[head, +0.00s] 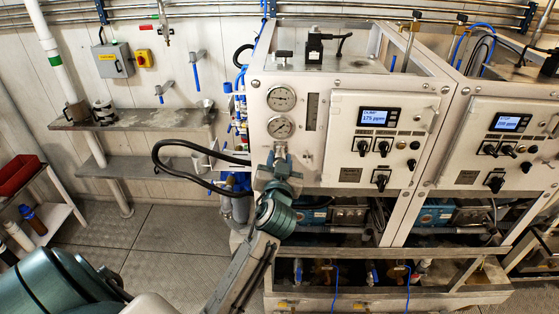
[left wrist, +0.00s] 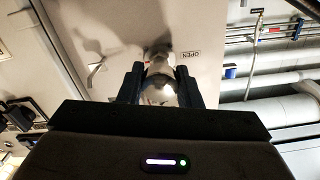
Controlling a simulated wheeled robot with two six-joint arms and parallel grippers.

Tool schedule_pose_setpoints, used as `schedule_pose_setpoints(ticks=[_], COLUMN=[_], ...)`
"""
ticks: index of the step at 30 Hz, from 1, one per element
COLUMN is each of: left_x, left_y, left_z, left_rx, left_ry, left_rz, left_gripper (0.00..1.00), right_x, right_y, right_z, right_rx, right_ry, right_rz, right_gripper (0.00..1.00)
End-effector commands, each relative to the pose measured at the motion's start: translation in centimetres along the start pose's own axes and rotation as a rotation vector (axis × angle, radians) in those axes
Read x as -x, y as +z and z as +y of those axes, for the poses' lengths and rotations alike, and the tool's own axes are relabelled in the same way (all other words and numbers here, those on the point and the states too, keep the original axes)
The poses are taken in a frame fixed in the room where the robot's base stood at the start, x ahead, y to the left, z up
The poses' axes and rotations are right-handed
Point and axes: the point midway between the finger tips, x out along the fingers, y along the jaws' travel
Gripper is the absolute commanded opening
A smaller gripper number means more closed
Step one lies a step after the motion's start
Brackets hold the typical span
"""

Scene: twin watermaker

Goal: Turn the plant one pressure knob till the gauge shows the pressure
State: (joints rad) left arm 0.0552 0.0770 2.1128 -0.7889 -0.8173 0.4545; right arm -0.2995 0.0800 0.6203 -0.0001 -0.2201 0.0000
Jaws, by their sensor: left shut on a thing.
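Plant one's white cabinet (head: 258,78) carries two round gauges, an upper one (head: 281,98) and a lower one (head: 279,127). Their needles are too small to read surely. My left gripper (head: 280,158) is at the panel just below the lower gauge and hides most of the knob there. In the left wrist view, the two dark fingers of my left gripper (left wrist: 158,84) are shut on a shiny metal knob (left wrist: 160,92), one on each side. My right gripper is in neither view.
A control panel (head: 345,110) with a lit display and several black switches is right of the gauges. A second, similar cabinet (head: 455,112) stands farther right. A black hose (head: 160,150) loops left of my gripper. A metal shelf (head: 150,119) is on the left wall.

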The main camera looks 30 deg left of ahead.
Motion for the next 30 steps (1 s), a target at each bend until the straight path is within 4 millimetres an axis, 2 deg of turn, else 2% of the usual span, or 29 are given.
schedule_pose_setpoints(ticks=[8,30], left_x=[0.0,0.0], left_y=[-0.1,-0.1], left_z=[0.0,-0.1], left_rx=[-0.173,-0.872], left_ry=[0.001,-0.001], left_rz=[0.000,0.001], left_gripper=[0.08,0.08], right_x=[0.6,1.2], right_y=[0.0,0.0], right_z=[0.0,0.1], right_rx=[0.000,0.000], right_ry=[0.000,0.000], right_rz=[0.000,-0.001], right_gripper=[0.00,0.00])
